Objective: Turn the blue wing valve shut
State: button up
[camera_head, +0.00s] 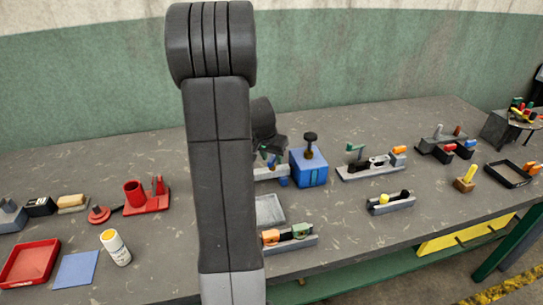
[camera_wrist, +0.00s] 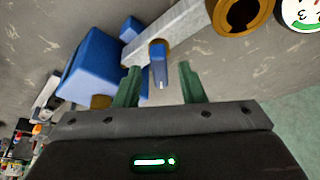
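The blue wing valve handle (camera_wrist: 158,64) shows in the wrist view on a brass-coloured stem at the side of a grey pipe (camera_wrist: 172,30). My gripper (camera_wrist: 160,70) is open, with one green finger on each side of the blue wing. Gaps show between the wing and both fingers. In the head view my gripper (camera_head: 268,156) is over the pipe (camera_head: 268,174), just left of a blue box, and my arm hides much of this spot. A small blue part shows by the fingers there, but the handle's angle cannot be told in that view.
The blue box (camera_head: 308,168) with a black knob (camera_head: 310,140) stands close right of my gripper. A brass flange (camera_wrist: 240,14) and a gauge (camera_wrist: 299,12) are near the pipe. A grey tray (camera_head: 270,210) and a rack with orange and green parts (camera_head: 288,240) lie in front.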

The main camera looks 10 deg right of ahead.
grip_shut()
jog(key=shift+r+n, duration=0.1)
jog(key=shift+n, duration=0.3)
jog(key=n+y+p, duration=0.1)
jog(key=n+p, duration=0.1)
jog(key=n, duration=0.1)
jog(key=shift+d+t, duration=0.15)
jog(key=shift+t, duration=0.25)
jog(key=shift+n+y+b, duration=0.5)
jog(key=shift+n+y, duration=0.3)
jog(key=shift+n, duration=0.9)
grip_release()
